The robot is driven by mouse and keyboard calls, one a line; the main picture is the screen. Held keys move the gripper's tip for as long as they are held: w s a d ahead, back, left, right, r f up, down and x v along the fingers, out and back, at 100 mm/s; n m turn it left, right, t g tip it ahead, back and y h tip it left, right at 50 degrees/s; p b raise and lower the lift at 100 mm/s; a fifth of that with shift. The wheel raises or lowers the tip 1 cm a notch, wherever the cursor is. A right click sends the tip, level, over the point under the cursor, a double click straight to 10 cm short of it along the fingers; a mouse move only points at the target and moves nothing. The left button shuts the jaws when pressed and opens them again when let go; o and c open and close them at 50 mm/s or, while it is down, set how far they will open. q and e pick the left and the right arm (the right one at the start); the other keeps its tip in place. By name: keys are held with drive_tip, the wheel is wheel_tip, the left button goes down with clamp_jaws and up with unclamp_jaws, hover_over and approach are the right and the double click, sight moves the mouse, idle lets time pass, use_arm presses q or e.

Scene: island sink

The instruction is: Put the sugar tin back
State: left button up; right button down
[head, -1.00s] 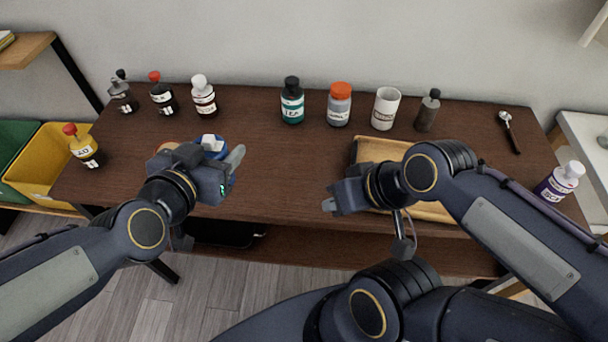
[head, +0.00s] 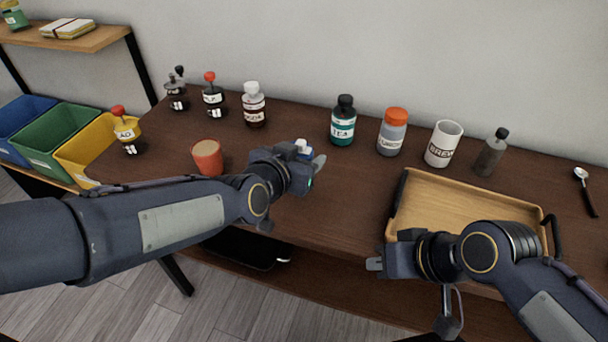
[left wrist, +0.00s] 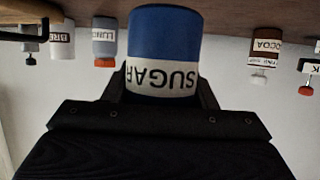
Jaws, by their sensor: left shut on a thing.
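The sugar tin is blue with a white label reading SUGAR; it fills the upper middle of the left wrist view (left wrist: 162,45), upside down in that picture. My left gripper (head: 308,172) is shut on it, with a finger on each side. In the head view only a small white and blue part of the tin (head: 303,147) shows past the gripper, in front of the green tea bottle (head: 343,122). I cannot tell whether the tin touches the table. My right gripper (head: 374,264) is at the front left of the wooden tray; its finger gap is unclear.
Along the back stand dark bottles (head: 214,97), a cocoa bottle (head: 254,105), an orange-capped jar (head: 392,132), a white mug (head: 443,144) and a grey bottle (head: 491,153). An orange cup (head: 207,157) is left of my left gripper. The wooden tray (head: 470,205) looks empty.

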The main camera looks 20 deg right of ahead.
use_arm(q)
drive_tip(key=f, duration=0.1)
drive_tip(key=f+b, duration=0.1)
drive_tip(key=f, duration=0.2)
drive_tip(key=shift+w+d, duration=0.3)
drive_tip(key=shift+w, duration=0.05)
drive_tip(key=shift+f+b, duration=0.25)
drive_tip(key=shift+b, duration=0.2)
drive_tip(key=o, duration=1)
drive_tip(key=shift+r, duration=0.1)
drive_tip(key=shift+o, duration=0.2)
